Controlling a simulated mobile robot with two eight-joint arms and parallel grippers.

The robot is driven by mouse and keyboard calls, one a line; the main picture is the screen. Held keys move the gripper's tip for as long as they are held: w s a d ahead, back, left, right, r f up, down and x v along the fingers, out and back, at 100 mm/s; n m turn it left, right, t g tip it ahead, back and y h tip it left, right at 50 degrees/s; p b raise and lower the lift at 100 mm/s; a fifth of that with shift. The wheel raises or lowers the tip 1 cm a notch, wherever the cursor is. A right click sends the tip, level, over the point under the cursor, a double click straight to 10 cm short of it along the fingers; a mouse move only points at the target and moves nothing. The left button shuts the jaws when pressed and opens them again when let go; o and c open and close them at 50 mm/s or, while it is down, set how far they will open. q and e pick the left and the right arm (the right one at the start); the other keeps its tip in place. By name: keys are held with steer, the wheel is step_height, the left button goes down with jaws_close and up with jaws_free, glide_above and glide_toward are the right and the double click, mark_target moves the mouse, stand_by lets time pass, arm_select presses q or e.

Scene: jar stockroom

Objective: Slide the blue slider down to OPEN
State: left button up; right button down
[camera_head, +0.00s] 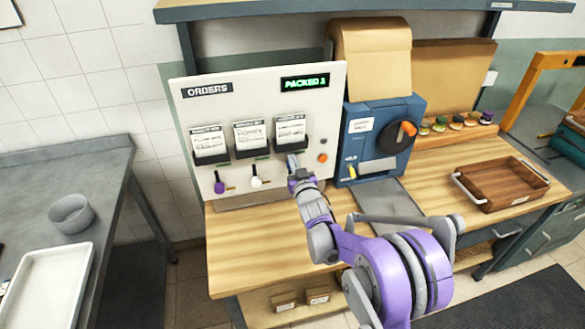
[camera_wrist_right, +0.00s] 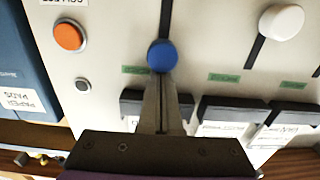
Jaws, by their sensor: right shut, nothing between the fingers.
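The blue slider (camera_wrist_right: 162,55) has a round knob and sits at the end of its dark slot nearest the order slips, beside a small green label I cannot read. The slot runs away from it towards the top of the right wrist view, which is down the panel. My right gripper (camera_wrist_right: 161,82) is shut and empty, its fingertips right at the knob's slip-side edge; I cannot tell whether they touch. In the head view my right gripper (camera_head: 292,162) is against the white orders panel (camera_head: 190,105) and hides the blue slider. My left gripper is not in view.
A white slider (camera_head: 256,182) and a purple slider (camera_head: 219,188) stand left of my gripper. An orange button (camera_head: 323,158) is on its right. Slip holders (camera_head: 251,152) sit just above. A blue dispenser (camera_head: 384,120) stands right of the panel, on the wooden counter (camera_head: 245,250).

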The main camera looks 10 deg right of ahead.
steer(key=shift+f+b, duration=1.45)
steer(key=shift+f, duration=1.15)
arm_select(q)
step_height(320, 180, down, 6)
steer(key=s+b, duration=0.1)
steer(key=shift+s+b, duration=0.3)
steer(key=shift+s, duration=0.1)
arm_select(e)
steer(key=s+r, duration=0.1)
steer(key=s, duration=0.9)
steer(key=shift+d+r, duration=0.15)
steer(key=shift+r, duration=0.1)
arm_select(q)
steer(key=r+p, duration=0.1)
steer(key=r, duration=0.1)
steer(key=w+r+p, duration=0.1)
steer(key=p, duration=0.1)
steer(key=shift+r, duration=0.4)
arm_select(e)
steer(key=s+f+g, duration=0.2)
steer(key=s+g, duration=0.4)
steer(key=s, duration=1.1)
steer(key=s+f+g, duration=0.2)
steer(key=s+g, duration=0.4)
steer(key=s, duration=1.2)
steer(key=shift+d+f+g+h, duration=0.2)
steer(key=shift+f+g+h, duration=0.1)
steer(key=shift+f, duration=0.1)
